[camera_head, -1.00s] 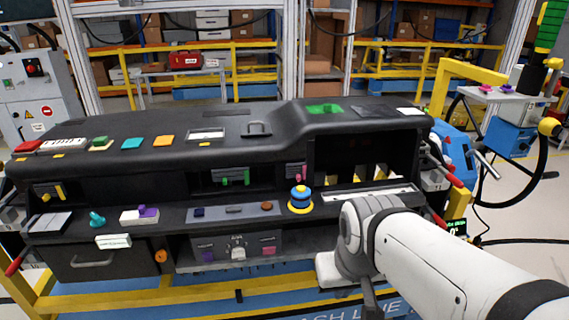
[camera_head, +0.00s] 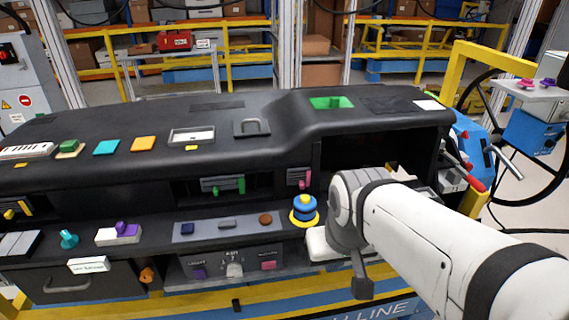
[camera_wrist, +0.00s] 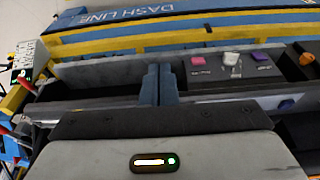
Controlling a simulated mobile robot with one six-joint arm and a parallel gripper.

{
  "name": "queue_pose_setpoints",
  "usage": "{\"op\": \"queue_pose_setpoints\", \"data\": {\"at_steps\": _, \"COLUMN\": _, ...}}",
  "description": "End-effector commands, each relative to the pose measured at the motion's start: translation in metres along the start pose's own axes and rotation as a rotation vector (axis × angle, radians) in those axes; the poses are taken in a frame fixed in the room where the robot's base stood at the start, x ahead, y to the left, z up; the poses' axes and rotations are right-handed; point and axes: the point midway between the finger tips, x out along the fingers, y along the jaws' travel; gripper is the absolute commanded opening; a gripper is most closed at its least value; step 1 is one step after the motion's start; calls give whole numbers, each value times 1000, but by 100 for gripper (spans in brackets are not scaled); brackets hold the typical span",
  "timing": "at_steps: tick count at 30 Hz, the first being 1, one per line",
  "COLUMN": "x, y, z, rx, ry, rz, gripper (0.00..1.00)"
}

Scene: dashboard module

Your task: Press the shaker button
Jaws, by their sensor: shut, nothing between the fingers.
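A lower control panel (camera_head: 218,261) on the dashboard's front carries a purple control (camera_head: 199,272), a white switch (camera_head: 235,269) and a pink button (camera_head: 269,265). Small labels sit by them; I cannot read clearly which one says shaker. In the wrist view the same panel appears upside down, with pink (camera_wrist: 202,60), white (camera_wrist: 231,58) and purple (camera_wrist: 260,55) from left to right. My gripper (camera_wrist: 159,84) is shut and empty, its fingertips to the left of the pink button in that view. In the head view my arm's end is right of the panel, and the fingers cannot be made out.
A blue and yellow stacked knob (camera_head: 305,211) stands on the ledge close to my wrist. A grey strip (camera_head: 226,225) holds several buttons. An orange knob (camera_head: 147,274) is left of the panel. A yellow rail (camera_head: 200,307) runs below the dashboard.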

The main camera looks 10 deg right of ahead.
Motion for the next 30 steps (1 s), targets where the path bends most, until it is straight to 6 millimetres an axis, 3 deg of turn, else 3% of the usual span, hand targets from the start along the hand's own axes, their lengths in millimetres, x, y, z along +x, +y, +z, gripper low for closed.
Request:
{"op": "queue_pose_setpoints", "data": {"at_steps": 6, "x": -2, "y": 1, "z": -3, "rx": -23, "ry": -5, "rz": 10, "gripper": 0}}
{"op": "queue_pose_setpoints", "data": {"at_steps": 10, "x": -11, "y": 12, "z": -25, "rx": -202, "ry": -37, "rz": 82, "gripper": 0}}
{"op": "queue_pose_setpoints", "data": {"at_steps": 16, "x": -30, "y": 24, "z": -102, "rx": -729, "ry": -134, "rz": 322, "gripper": 0}}
{"op": "queue_pose_setpoints", "data": {"at_steps": 21, "x": -41, "y": 13, "z": -173, "rx": -1144, "ry": -210, "rz": 524, "gripper": 0}}
{"op": "queue_pose_setpoints", "data": {"at_steps": 25, "x": -44, "y": 0, "z": -209, "rx": -1345, "ry": -247, "rz": 632, "gripper": 0}}
{"op": "queue_pose_setpoints", "data": {"at_steps": 30, "x": -45, "y": -7, "z": -226, "rx": -1440, "ry": -266, "rz": 689, "gripper": 0}}
